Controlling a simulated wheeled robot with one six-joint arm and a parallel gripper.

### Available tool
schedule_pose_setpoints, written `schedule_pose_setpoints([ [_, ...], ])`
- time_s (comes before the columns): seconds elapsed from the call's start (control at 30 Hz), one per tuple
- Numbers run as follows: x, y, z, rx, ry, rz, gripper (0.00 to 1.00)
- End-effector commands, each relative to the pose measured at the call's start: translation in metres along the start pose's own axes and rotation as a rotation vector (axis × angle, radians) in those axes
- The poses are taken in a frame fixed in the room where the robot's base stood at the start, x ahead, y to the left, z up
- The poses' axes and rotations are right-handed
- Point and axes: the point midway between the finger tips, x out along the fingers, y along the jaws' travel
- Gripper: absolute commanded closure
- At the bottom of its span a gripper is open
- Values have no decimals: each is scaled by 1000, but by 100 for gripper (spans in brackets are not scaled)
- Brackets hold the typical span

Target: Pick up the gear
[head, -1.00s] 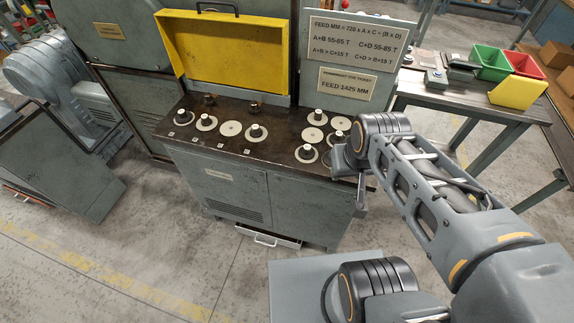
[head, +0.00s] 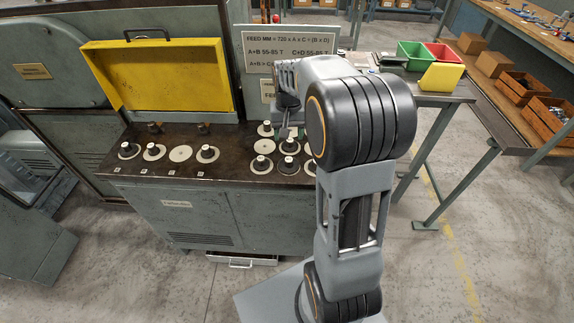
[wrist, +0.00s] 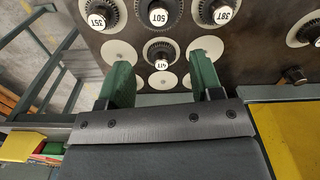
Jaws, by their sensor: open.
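Several dark toothed gears with white-capped hubs sit on pale discs on the cabinet top. In the wrist view one small gear (wrist: 160,50) with a partly readable hub label lies between my two green fingertips, which stand apart. Gears labelled 35T (wrist: 99,18), 50T (wrist: 158,14) and 38T (wrist: 220,12) are in a row beyond it. My gripper (wrist: 161,66) is open and holds nothing. I cannot tell how high it is above the gear. In the head view my arm hides most of the gripper; gears there include one (head: 262,162) near the front edge.
Empty pale discs (wrist: 118,51) flank the small gear. The yellow open lid (head: 165,75) and the sign panel (head: 290,47) stand behind the cabinet top (head: 225,170). A side table with green (head: 415,54) and yellow (head: 441,76) bins is at right.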

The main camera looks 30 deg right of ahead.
Motion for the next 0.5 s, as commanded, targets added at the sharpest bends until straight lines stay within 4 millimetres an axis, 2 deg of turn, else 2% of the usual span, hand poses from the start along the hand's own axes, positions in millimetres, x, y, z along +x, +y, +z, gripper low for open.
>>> schedule_pose_setpoints([
  [0.03,11,0,1,1,-6,1,40],
  [0.2,38,0,1,0,-3,0,40],
  [0.3,50,0,1,0,-2,0,40],
  [0.5,60,0,1,0,0,0,40],
])
